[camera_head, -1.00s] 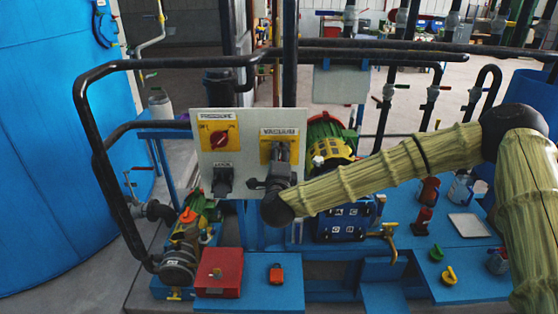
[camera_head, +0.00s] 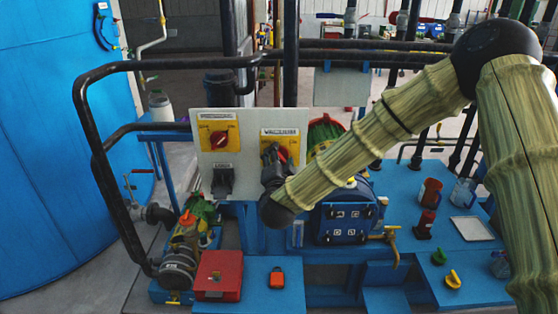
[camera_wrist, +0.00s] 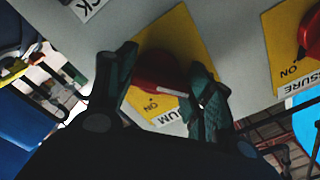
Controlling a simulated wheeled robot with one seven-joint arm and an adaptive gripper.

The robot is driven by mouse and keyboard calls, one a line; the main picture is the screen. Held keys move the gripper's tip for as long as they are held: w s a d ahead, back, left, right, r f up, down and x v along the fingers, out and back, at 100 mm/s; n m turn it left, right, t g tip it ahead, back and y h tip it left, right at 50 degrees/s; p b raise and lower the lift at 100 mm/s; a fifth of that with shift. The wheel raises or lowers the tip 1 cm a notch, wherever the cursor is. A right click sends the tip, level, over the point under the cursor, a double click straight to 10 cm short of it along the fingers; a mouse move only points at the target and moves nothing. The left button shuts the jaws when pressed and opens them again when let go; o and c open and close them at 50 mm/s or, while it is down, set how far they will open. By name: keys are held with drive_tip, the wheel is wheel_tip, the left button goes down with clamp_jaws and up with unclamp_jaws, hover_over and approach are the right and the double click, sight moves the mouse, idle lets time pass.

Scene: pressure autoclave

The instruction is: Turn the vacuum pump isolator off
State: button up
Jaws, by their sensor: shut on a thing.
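The vacuum isolator is a red rotary knob (camera_wrist: 158,72) on a yellow plate (camera_wrist: 185,38) labelled VACUUM. In the head view, its yellow plate (camera_head: 268,134) is at the right side of a grey panel (camera_head: 240,180), and a bit of red knob (camera_head: 284,152) shows beside my gripper (camera_head: 275,159). In the wrist view, my gripper (camera_wrist: 163,63) has one finger on each side of the red knob and is shut on it. My gripper and wrist hide part of the knob and plate in the head view.
The similar red PRESSURE knob (camera_head: 218,140) is on the panel's upper left, with a black LOCK fitting (camera_head: 223,181) below it. A black pipe (camera_head: 80,100) loops around the panel's left. A red box (camera_head: 218,275) stands on the blue bench below.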

drive_tip(key=shift+n, duration=0.6)
drive_tip(key=o, duration=1)
drive_tip(key=shift+a, duration=0.15)
drive_tip(key=s, duration=1.2)
